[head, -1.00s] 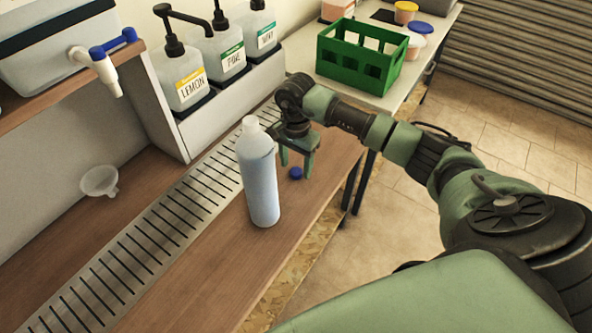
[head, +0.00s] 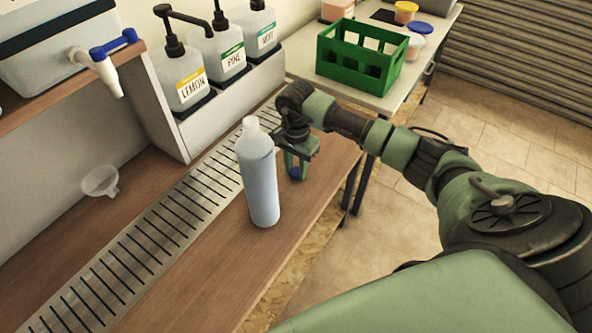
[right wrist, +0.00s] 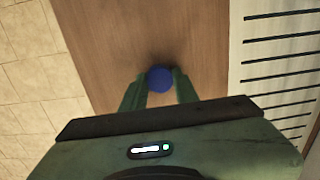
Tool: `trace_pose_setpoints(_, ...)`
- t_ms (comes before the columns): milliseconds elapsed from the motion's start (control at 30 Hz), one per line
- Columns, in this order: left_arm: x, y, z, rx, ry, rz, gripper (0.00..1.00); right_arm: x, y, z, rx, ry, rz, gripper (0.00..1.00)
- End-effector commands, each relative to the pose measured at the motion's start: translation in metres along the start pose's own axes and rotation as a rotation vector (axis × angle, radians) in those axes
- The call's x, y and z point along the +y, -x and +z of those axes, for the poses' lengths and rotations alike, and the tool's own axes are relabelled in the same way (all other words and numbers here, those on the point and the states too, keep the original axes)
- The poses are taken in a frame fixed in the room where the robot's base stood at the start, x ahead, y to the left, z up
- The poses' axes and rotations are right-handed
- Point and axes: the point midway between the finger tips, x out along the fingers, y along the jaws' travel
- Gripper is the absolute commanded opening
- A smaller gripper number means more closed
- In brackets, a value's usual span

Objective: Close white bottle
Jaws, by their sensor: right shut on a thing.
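The white bottle (head: 259,180) stands upright and uncapped on the wooden counter, with its bare neck at the top. My right gripper (head: 294,172) is just to the right of the bottle, pointing down at the counter. Its fingers are shut on a small blue cap (head: 295,173), partly hidden by the fingers. The cap also shows between the fingertips in the right wrist view (right wrist: 159,78), at or close to the wooden surface. My left gripper is not in view.
A slotted metal drain strip (head: 150,240) runs along the counter behind the bottle. Pump bottles labelled LEMON (head: 186,82), PINE and MINT stand behind. A white funnel (head: 101,181) lies at left. A green crate (head: 360,57) stands on the far table. The counter's front is clear.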

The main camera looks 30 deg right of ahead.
Motion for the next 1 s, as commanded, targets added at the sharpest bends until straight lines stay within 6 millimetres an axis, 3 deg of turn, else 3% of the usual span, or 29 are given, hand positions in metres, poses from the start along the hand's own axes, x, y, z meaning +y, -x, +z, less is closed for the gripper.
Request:
trace_pose_setpoints(167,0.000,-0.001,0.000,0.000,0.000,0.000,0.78,-0.001,0.006,-0.001,0.001,0.000,-0.001,0.00)
trace_pose_setpoints(367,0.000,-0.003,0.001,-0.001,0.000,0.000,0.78,-0.001,0.032,-0.001,0.004,0.001,-0.004,0.00)
trace_pose_setpoints(800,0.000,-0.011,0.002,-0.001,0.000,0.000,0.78,-0.001,0.152,-0.001,0.003,0.001,-0.005,0.00)
trace_pose_setpoints(1000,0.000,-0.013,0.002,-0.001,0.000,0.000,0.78,-0.001,0.186,0.000,0.001,-0.001,-0.003,0.00)
